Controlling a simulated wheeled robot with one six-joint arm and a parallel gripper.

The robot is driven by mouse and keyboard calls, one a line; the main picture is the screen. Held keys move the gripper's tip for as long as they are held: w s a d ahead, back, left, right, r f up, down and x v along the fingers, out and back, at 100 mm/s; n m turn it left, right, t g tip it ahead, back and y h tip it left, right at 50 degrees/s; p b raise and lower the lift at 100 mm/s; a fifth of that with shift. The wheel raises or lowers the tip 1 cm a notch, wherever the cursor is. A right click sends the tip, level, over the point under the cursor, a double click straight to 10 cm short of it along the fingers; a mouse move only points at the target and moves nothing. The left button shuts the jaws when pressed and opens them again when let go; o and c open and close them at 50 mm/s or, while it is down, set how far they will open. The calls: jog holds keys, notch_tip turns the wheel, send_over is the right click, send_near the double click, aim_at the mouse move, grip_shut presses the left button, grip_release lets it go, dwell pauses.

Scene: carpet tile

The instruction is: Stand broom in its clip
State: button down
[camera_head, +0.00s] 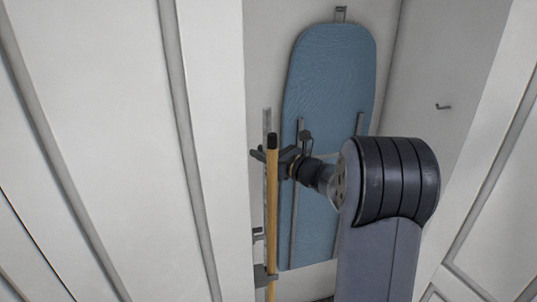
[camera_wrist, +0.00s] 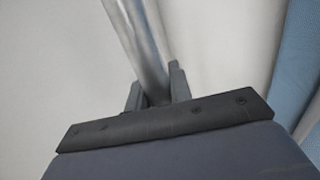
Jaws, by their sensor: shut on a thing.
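The broom shows in the head view as an upright tan wooden handle (camera_head: 271,205) with a dark tip; its lower end is out of frame. My gripper (camera_head: 266,156) is shut on the handle just below the tip. A grey metal rail (camera_head: 267,122) stands on the wall behind the handle. It carries a dark clip (camera_head: 258,235) beside the handle and a lower bracket (camera_head: 262,276) at the handle; I cannot tell whether either one grips it. In the wrist view, my gripper's fingers (camera_wrist: 157,92) show with a pale strip beyond them; the held part is unclear.
A blue ironing board (camera_head: 330,75) hangs on the back wall from a hook (camera_head: 341,13), close behind my gripper. A small empty hook (camera_head: 443,107) is on the right wall. A white panel (camera_head: 225,150) stands close on the left of the rail.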

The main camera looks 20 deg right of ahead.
jog(key=a+b, duration=0.2)
jog(key=shift+a+f, duration=0.4)
dwell(0.3)
dwell(0.8)
jog(key=c, duration=1.4)
grip_release()
jog(key=shift+c, duration=0.2)
jog(key=shift+o, duration=1.3)
jog(key=shift+f, duration=0.1)
jog(key=b+v, duration=0.2)
jog(key=v, duration=0.9)
